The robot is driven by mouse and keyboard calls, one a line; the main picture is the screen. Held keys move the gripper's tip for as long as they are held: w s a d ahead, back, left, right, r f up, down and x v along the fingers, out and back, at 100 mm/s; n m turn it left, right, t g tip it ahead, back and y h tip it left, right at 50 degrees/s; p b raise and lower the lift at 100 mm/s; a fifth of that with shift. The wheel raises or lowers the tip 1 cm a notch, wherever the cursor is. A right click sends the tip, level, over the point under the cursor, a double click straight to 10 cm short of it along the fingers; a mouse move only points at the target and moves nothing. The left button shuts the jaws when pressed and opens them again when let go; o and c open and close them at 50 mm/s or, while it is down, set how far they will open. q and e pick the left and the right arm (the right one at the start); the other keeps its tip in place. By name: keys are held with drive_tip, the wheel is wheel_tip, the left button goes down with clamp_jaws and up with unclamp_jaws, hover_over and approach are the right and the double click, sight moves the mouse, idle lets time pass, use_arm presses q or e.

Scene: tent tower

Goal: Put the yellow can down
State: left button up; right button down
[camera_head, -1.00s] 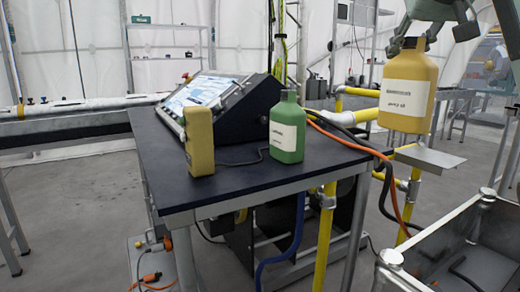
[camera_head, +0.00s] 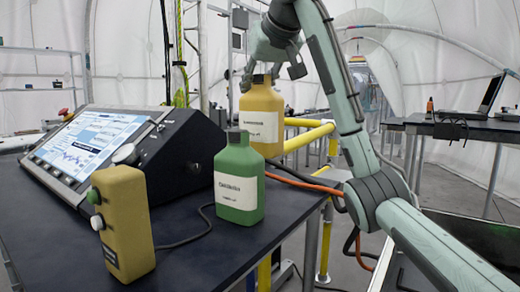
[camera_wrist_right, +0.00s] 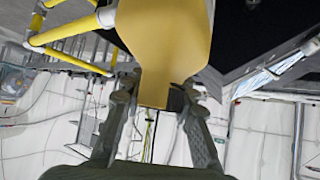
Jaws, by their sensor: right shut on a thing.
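The yellow can (camera_head: 265,101) is a flat-sided bottle with a white label and a dark cap. My right gripper (camera_head: 268,76) is shut on its top and holds it upright. In the right wrist view the can (camera_wrist_right: 165,35) fills the upper middle, with its narrow end between the fingers (camera_wrist_right: 157,92). The can is behind the green can (camera_head: 239,180), which stands on the dark table (camera_head: 200,255) and hides its lower left part. I cannot tell whether the yellow can touches the table. My left gripper is not in view.
A yellow box with buttons (camera_head: 124,225) stands at the table's front left. A console with a screen (camera_head: 85,145) is behind it, and a cable runs along the tabletop. Yellow rails (camera_head: 308,138) are beyond the table's right side. Bare tabletop shows in front of the green can.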

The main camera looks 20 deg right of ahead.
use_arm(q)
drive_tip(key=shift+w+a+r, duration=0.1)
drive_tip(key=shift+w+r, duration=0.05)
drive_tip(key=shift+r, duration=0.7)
use_arm(e)
drive_tip(key=w+d+f, duration=0.4)
drive_tip(key=d+f, duration=0.5)
drive_tip(key=f, duration=0.1)
drive_tip(key=shift+w, duration=0.3)
drive_tip(key=shift+d+f, duration=0.1)
drive_tip(key=shift+f, duration=0.05)
drive_tip(key=c, duration=1.2)
unclamp_jaws()
drive_tip(key=shift+f, duration=0.1)
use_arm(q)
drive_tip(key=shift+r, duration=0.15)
